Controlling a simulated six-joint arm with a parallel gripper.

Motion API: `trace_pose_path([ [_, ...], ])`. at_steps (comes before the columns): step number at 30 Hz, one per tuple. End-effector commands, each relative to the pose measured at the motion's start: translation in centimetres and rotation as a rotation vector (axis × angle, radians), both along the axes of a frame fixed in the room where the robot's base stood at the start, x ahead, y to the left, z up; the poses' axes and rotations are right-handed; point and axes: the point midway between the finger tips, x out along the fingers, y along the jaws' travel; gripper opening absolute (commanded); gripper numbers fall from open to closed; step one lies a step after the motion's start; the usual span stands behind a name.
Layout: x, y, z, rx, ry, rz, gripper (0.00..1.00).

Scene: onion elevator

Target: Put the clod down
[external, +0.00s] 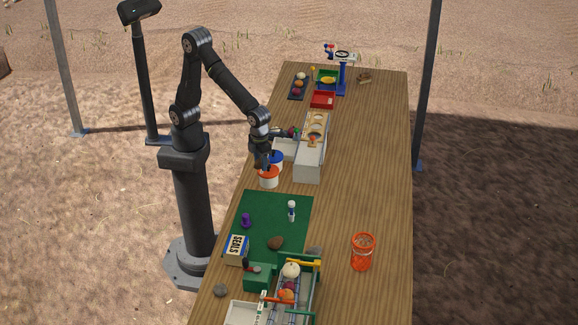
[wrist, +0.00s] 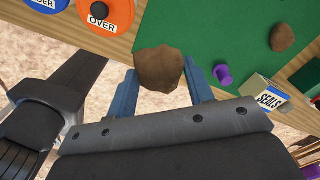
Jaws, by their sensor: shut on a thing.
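My gripper (external: 263,162) is near the left edge of the wooden table, by the orange and blue round containers. In the wrist view, its two blue fingers (wrist: 160,80) are shut on a brown, lumpy clod (wrist: 160,66). The clod is seen against the table edge and a corner of the green mat. I cannot make out the held clod in the external view. Another brown lump (external: 275,243) lies on the green mat (external: 262,207); it also shows in the wrist view (wrist: 283,38).
The orange container (external: 268,178) reads OVER; a blue one (external: 277,158) stands behind it. A purple piece (external: 246,220), a white figure (external: 291,210) and a SEALS box (external: 236,249) are on the mat. The table's right side is mostly clear around an orange-rimmed jar (external: 362,252).

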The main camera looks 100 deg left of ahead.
Motion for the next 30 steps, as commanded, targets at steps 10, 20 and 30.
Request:
trace_pose_path([
  [10,-7.9,-8.7,0.0,0.001,0.0,-0.238,0.0],
  [20,-10.5,-10.6,-2.8,0.005,0.004,-0.304,0.0],
  [30,-8.1,-9.6,-6.6,0.004,0.004,-0.298,0.0],
])
